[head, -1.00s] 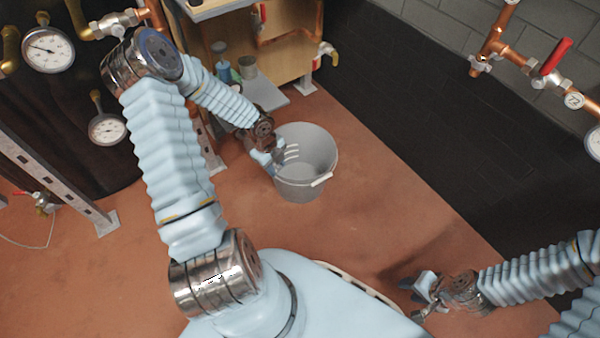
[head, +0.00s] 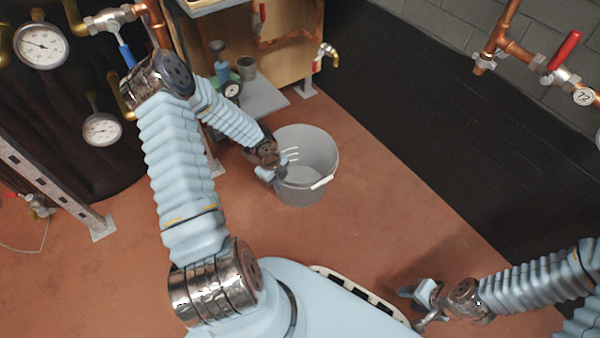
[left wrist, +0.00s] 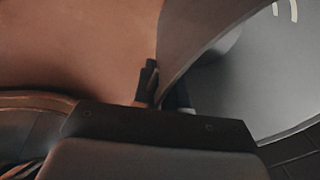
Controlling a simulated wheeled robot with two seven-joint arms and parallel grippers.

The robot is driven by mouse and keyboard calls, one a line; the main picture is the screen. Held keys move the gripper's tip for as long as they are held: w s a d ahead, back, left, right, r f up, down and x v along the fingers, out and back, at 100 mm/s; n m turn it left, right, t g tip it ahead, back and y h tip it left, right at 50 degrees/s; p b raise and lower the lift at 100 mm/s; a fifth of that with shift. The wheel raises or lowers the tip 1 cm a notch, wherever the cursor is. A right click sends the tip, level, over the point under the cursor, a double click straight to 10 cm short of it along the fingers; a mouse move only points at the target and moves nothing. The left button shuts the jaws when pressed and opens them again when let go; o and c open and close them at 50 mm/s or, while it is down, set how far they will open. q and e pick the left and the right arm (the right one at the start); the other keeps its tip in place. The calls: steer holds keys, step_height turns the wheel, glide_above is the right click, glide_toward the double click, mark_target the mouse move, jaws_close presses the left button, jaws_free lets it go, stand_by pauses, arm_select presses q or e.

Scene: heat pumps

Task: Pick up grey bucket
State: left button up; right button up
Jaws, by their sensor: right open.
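The grey bucket (head: 318,190) stands upright on the reddish floor in the head view, with its mouth facing up and a white-gripped handle at its front right. My left gripper (head: 277,172) is at the bucket's left rim. In the left wrist view, the fingers (left wrist: 163,92) are close together, one on each side of the bucket wall (left wrist: 196,48), shut on it. The inner finger is partly hidden behind the wall. My right gripper (head: 411,308) is open and empty, low at the right, well away from the bucket.
A wooden panel (head: 285,45) and a grey plate (head: 262,98) with small items are behind the bucket. A dark tank with gauges (head: 103,129) is at left. Floor right of the bucket is clear.

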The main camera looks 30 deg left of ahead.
arm_select(q)
jaws_close()
steer(key=shift+r, duration=0.1)
stand_by(1.2)
